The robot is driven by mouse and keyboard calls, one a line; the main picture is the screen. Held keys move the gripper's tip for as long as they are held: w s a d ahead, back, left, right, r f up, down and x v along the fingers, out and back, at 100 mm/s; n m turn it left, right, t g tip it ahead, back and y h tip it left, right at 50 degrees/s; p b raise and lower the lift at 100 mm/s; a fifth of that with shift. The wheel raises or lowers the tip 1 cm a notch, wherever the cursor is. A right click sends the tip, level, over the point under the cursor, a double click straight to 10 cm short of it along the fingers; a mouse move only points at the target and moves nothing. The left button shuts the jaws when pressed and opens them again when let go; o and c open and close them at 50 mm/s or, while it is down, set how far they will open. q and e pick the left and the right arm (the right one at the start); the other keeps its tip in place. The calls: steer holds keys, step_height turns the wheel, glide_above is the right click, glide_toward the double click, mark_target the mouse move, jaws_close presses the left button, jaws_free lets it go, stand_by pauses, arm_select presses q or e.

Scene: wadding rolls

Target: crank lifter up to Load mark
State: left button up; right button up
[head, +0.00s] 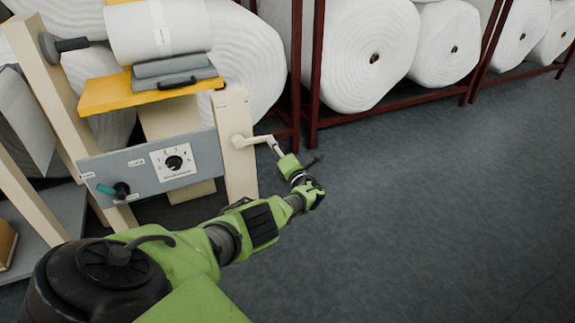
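The lifter has a yellow platform (105,97) between cream posts. Its grey front panel (207,155) carries a white dial plate with a black knob (174,163); the printing is too small to read surely. A cream crank (252,140) sticks out to the right from the side of the right post (233,105). My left gripper (277,150) is at the crank's outer end, in line with it and seemingly touching. The fingers are too small to show whether they are closed around the handle. My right gripper is out of view.
A white roll (130,38) and a grey bundle (168,74) sit on the platform. A teal-handled lever (112,190) is on the panel's lower left. Large wadding rolls (365,50) stand in a dark red rack (400,102) behind. The grey floor (440,220) at right is clear.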

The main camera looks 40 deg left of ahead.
arm_select(q)
steer(key=v, duration=1.1)
steer(key=shift+f, duration=0.1)
stand_by(0.4)
